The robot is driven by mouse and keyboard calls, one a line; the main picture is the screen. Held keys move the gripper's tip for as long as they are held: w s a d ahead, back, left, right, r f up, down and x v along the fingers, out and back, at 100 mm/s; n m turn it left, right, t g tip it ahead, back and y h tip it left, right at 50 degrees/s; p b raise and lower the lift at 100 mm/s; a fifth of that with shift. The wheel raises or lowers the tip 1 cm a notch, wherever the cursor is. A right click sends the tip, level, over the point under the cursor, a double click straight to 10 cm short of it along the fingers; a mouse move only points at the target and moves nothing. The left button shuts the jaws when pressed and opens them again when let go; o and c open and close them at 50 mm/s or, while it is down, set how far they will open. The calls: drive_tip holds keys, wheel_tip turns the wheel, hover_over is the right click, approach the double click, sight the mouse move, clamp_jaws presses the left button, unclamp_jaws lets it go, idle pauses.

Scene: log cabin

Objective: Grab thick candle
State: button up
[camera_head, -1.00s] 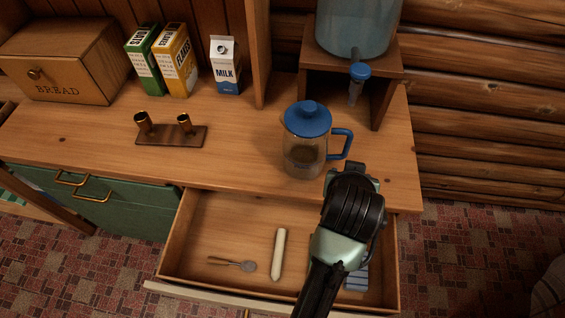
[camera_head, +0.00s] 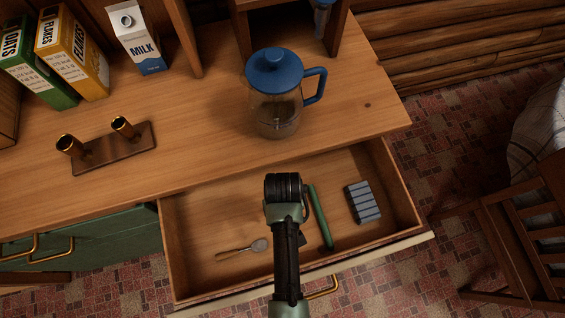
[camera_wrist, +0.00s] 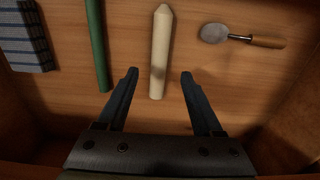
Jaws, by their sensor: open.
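A thick cream candle (camera_wrist: 160,55) lies on the floor of the open drawer (camera_head: 203,207). In the wrist view its near end lies between and slightly beyond the fingertips of my open, empty gripper (camera_wrist: 159,74). In the head view my arm hides the cream candle. A thinner green candle (camera_wrist: 97,45) lies to its left in the wrist view; it also shows in the head view (camera_head: 320,217), right of my arm. My gripper points down into the drawer, its fingers hidden in the head view.
A spoon (camera_head: 240,249) and a blue-grey striped block (camera_head: 363,202) lie in the drawer on either side. On the counter above stand a blue-lidded glass jug (camera_head: 274,95), a two-cup candle holder (camera_head: 113,149) and a milk carton (camera_head: 137,38).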

drive_tip(key=shift+s+d+f+b, duration=0.1)
drive_tip(key=shift+f+b, duration=0.05)
drive_tip(key=shift+f, duration=1.35)
drive_tip(key=shift+d+f+b, duration=0.1)
drive_tip(key=shift+f+b, duration=0.05)
drive_tip(key=shift+f, duration=1.35)
drive_tip(key=shift+a, duration=0.1)
drive_tip(key=shift+c, duration=0.3)
clamp_jaws()
